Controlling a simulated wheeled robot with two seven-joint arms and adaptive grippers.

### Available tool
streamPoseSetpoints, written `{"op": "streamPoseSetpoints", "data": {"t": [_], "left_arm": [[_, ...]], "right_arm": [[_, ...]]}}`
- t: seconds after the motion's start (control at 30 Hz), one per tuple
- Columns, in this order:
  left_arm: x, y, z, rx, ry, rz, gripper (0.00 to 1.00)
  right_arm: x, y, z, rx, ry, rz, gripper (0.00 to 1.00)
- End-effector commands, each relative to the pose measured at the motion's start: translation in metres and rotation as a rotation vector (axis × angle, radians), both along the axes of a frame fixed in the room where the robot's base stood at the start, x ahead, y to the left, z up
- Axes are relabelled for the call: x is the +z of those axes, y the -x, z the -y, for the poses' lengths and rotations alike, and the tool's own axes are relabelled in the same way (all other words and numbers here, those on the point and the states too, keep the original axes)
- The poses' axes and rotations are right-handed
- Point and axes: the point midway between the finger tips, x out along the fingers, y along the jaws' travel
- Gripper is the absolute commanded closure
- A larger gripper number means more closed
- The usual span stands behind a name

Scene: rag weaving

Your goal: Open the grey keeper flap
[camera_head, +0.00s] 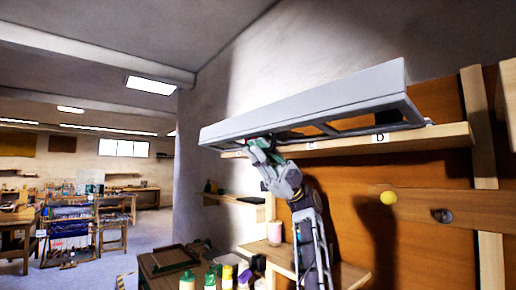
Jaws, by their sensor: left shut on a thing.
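The grey keeper flap (310,104) is a long flat bar with an open frame below it. It runs along the front of a wooden shelf on the wall, tilted with its right end higher in the picture. My left gripper (259,147) reaches up from below and is shut on the flap's lower edge, left of its middle. The fingertips are partly hidden under the flap, with some green showing beside them. My right gripper is not in view.
The wooden shelf (445,136) carries letter labels, one reading D (380,138). Bottles (187,280) and a pink jar (275,232) stand below. Open floor (185,222) lies at left.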

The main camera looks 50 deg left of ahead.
Motion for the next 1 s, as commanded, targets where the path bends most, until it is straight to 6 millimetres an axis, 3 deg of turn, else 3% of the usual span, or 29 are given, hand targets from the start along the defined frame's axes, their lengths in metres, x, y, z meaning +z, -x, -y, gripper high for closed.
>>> {"op": "streamPoseSetpoints", "data": {"t": [0.6,1.0], "left_arm": [[-0.028,-0.011,0.001,0.002,0.002,-0.002,1.00],[-0.038,-0.015,0.001,0.000,0.014,0.136,1.00]], "right_arm": [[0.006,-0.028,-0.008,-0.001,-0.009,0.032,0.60],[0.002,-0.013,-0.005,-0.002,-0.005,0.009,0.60]]}}
